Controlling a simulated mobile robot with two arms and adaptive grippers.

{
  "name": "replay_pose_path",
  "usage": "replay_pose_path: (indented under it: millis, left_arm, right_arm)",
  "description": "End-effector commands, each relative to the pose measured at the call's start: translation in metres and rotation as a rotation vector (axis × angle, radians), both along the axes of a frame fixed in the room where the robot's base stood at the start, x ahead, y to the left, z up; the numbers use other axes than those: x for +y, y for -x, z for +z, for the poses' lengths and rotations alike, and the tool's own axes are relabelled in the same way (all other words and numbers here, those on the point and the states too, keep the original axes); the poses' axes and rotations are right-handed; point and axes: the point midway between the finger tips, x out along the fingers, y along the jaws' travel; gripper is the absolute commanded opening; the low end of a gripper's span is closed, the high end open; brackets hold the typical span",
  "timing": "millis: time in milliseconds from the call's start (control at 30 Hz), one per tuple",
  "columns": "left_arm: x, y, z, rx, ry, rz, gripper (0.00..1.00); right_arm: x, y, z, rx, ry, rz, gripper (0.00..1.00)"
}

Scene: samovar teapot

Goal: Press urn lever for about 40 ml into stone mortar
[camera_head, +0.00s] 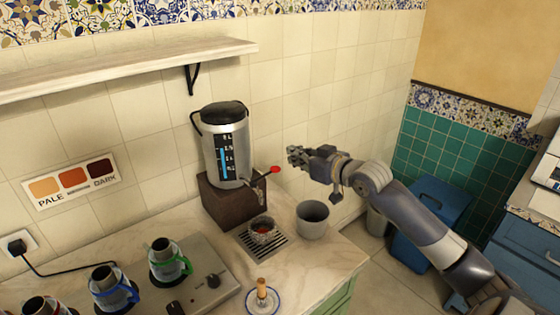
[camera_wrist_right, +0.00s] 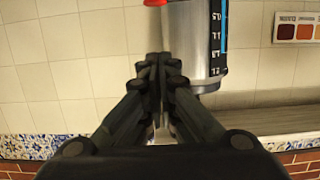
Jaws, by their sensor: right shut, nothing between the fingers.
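The metal urn (camera_head: 226,150) with a black lid and a blue level gauge stands on a brown block against the wall. Its lever ends in a red tip (camera_head: 275,169). The speckled stone mortar (camera_head: 263,240) sits on the drip grate below the spout, with something reddish inside. My right gripper (camera_head: 294,156) is shut and empty, just right of the red tip and slightly above it, apparently apart from it. The right wrist view shows its closed fingers (camera_wrist_right: 160,66), the urn (camera_wrist_right: 197,45) and the red tip (camera_wrist_right: 155,2) at the top edge. My left gripper is out of view.
A grey pot (camera_head: 312,225) stands right of the mortar. Several small pots, including one with a green handle (camera_head: 168,262), stand on a hotplate at left. A saucer (camera_head: 263,301) is in front. A shelf (camera_head: 130,65) hangs above.

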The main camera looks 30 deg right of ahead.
Motion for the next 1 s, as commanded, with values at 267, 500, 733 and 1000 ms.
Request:
replay_pose_path:
  millis: [267, 500, 733, 1000]
  left_arm:
    - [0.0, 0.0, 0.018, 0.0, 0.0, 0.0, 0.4]
    - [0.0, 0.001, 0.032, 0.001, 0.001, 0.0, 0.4]
    - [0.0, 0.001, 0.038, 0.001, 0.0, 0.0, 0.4]
    - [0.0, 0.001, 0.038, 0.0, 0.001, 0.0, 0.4]
  right_arm:
    - [0.003, -0.044, -0.007, -0.002, -0.004, -0.002, 0.0]
    - [0.006, -0.07, -0.028, 0.006, -0.002, -0.001, 0.0]
    - [0.005, -0.07, -0.052, 0.001, 0.0, -0.001, 0.0]
    - [0.005, -0.07, -0.058, 0.0, 0.0, -0.001, 0.0]
